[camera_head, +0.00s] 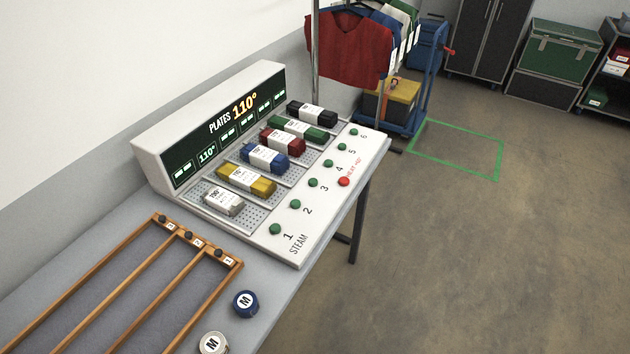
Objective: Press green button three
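Green button three (312,182) is a small green dome on the white front ledge of the steam console (318,215), beside the printed number 3. It stands in a row of green buttons, between button two (295,204) and button four (328,162). A red button (344,181) marked as a heat button lies to its right, nearer the ledge's front edge. The display (225,125) reads "PLATES 110°" above a row of small lit panels. Neither of my grippers is in view.
Coloured folded bundles, such as the blue one (265,158), lie on the plates behind the buttons. A clothes rail with a red garment (348,48) stands behind.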

